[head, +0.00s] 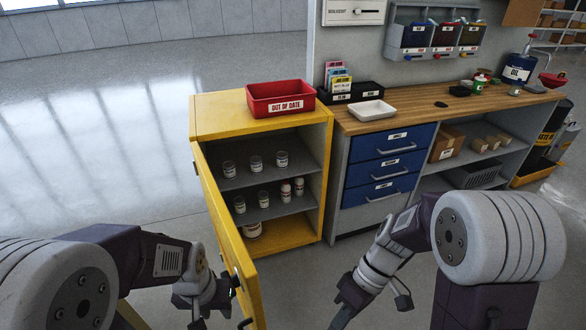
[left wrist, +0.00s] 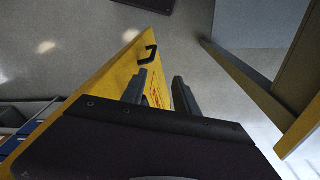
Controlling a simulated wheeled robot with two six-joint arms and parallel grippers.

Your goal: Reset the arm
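My left gripper (head: 205,300) is low beside the open yellow cabinet door (head: 222,225). In the left wrist view its two fingers (left wrist: 160,90) are apart with nothing held between them. The yellow door (left wrist: 118,75) and its black handle (left wrist: 148,54) show beyond the fingers; the handle is apart from them. My right gripper (head: 348,308) points down in front of the grey workbench; its fingertips are not clear, and I see nothing held in it.
The yellow cabinet (head: 325,180) stands open with several jars and bottles on its shelves. A red "OUT OF DATE" bin (head: 280,98) sits on top. The workbench (head: 430,112) with blue drawers (head: 388,165) is to its right. The floor at left is clear.

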